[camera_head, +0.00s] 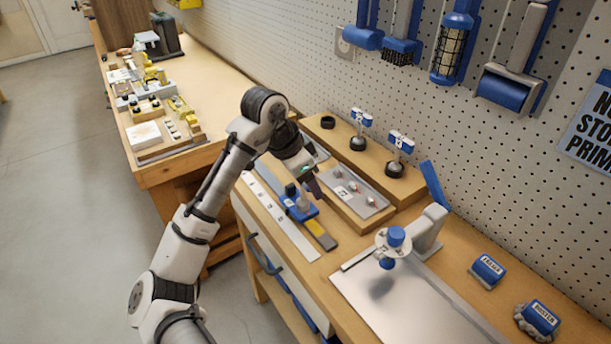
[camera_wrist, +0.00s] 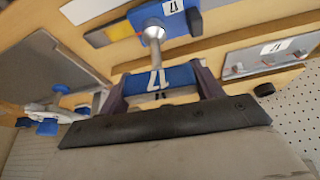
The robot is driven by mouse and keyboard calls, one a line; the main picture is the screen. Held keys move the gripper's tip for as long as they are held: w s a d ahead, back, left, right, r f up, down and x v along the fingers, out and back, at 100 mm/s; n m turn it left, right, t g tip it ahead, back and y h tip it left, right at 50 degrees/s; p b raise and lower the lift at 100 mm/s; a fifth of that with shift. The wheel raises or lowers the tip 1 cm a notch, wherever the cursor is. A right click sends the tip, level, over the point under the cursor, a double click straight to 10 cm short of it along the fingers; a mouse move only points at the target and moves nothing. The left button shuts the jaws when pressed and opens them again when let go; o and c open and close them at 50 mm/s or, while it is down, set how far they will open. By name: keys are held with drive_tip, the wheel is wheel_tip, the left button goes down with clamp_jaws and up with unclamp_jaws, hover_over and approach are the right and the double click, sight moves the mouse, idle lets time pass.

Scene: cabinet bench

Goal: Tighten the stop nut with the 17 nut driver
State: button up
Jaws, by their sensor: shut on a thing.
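My gripper (camera_wrist: 162,92) is shut on the blue handle of the 17 nut driver (camera_wrist: 158,77), whose label reads 17. The driver's metal shaft runs from the handle to a flared socket end, which overlaps a blue block (camera_wrist: 180,22), also labelled 17. The stop nut is hidden, and I cannot tell whether the socket is seated on it. In the head view my gripper (camera_head: 311,184) is low over the blue block (camera_head: 302,211) on the bench; my arm hides most of the driver.
Two blue-handled drivers (camera_head: 362,117) (camera_head: 400,141) stand in dark round holders behind, beside an empty dark ring (camera_head: 327,122). A metal plate with studs (camera_head: 352,187) lies just right of the block. A grey stand with a blue knob (camera_head: 397,237) rises further right.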

drive_tip(key=shift+n, duration=0.4)
drive_tip(key=shift+r+p, duration=2.05)
drive_tip(key=shift+r, duration=0.25)
drive_tip(key=shift+a, duration=0.1)
